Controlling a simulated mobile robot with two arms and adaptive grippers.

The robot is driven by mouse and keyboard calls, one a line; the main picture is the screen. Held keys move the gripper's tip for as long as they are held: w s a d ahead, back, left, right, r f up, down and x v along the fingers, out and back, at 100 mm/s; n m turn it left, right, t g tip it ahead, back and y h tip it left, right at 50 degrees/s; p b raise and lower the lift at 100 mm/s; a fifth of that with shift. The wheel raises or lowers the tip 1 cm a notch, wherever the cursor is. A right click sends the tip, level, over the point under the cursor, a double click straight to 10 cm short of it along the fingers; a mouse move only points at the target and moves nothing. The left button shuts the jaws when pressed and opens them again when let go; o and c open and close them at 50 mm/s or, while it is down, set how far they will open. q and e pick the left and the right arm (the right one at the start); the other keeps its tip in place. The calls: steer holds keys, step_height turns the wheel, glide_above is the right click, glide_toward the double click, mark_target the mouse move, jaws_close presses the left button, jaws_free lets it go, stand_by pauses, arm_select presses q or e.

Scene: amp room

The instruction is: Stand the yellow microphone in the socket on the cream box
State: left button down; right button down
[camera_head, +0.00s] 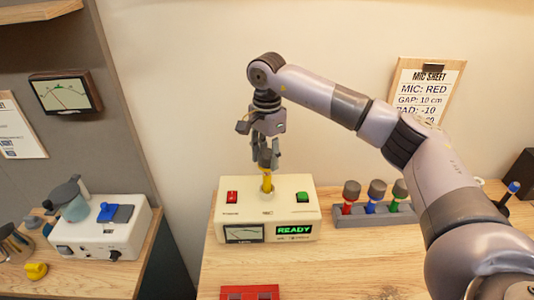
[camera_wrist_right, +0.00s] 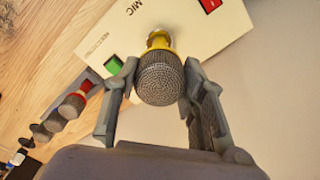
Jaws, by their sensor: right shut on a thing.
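The yellow microphone (camera_head: 267,183) is upright over the middle of the cream box (camera_head: 228,212), its lower end at the socket; I cannot tell how deep it sits. Its grey mesh head shows in the right wrist view (camera_wrist_right: 160,80), with the yellow body below it. My right gripper (camera_head: 266,157) comes down from above and is shut on the microphone near its head, one finger on each side. The cream box also shows in the right wrist view (camera_wrist_right: 205,32). The socket itself is mostly hidden by the microphone. My left gripper is not in view.
The box has a red switch (camera_head: 232,197), a green switch (camera_head: 302,197) and a lit "READY" display (camera_head: 294,230). A grey rack (camera_head: 372,217) with red, blue and green microphones stands close on the right. A red object (camera_head: 250,293) lies at the front.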

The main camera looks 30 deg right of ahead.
steer(key=shift+f, duration=0.1)
steer(key=c, duration=1)
jaws_free()
steer(key=shift+o, duration=0.3)
step_height(320, 180, up, 12)
